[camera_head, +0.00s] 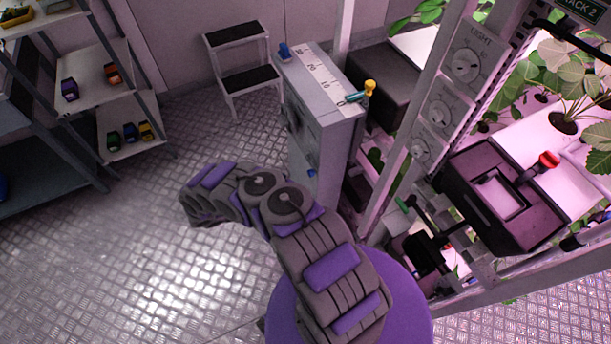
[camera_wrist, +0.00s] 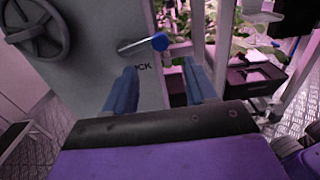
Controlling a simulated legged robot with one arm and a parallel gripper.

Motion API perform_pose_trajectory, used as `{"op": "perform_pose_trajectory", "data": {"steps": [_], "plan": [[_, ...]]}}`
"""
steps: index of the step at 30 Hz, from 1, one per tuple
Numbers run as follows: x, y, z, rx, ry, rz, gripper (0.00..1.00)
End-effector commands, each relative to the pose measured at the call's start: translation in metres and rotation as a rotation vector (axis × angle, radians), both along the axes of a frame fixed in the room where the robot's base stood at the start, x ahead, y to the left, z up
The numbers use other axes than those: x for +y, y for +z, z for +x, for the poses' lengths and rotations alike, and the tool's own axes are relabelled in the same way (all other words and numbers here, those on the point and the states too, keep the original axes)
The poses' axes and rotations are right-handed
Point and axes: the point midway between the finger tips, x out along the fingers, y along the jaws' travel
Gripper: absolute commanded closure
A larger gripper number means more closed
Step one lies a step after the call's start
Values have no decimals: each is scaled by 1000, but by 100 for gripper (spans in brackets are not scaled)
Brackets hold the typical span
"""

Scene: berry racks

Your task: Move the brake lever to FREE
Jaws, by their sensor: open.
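The brake lever (camera_wrist: 138,46) shows in the wrist view as a thin metal rod on the front of a grey cabinet. It runs to the right and slightly up to a round blue knob (camera_wrist: 160,41). Dark letters reading "OCK" lie just below the knob, partly covered by my left finger; no FREE marking shows. My gripper (camera_wrist: 159,64) is open, its two blue fingers apart, with the knob beyond and between the fingertips. Contact cannot be made out. In the head view a small blue knob (camera_head: 310,173) shows low on the cabinet; my fingers are not distinguishable there.
A handwheel (camera_wrist: 38,28) sits left of the lever. The cabinet (camera_head: 325,150) carries a numbered scale on top. A plant rack (camera_head: 431,100) stands at right, shelves (camera_head: 90,85) at left, and a step stool (camera_head: 240,50) behind. The metal floor at left is clear.

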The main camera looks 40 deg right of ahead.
Motion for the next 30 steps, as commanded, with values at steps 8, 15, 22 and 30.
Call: {"op": "perform_pose_trajectory", "data": {"steps": [8, 15, 22, 30], "plan": [[-53, -1, -13, 2, -2, -1, 44], [-83, 0, -20, 1, -1, -3, 44], [-91, 0, -22, 0, 0, -1, 44], [-91, 0, -22, 0, 0, -1, 50]]}}
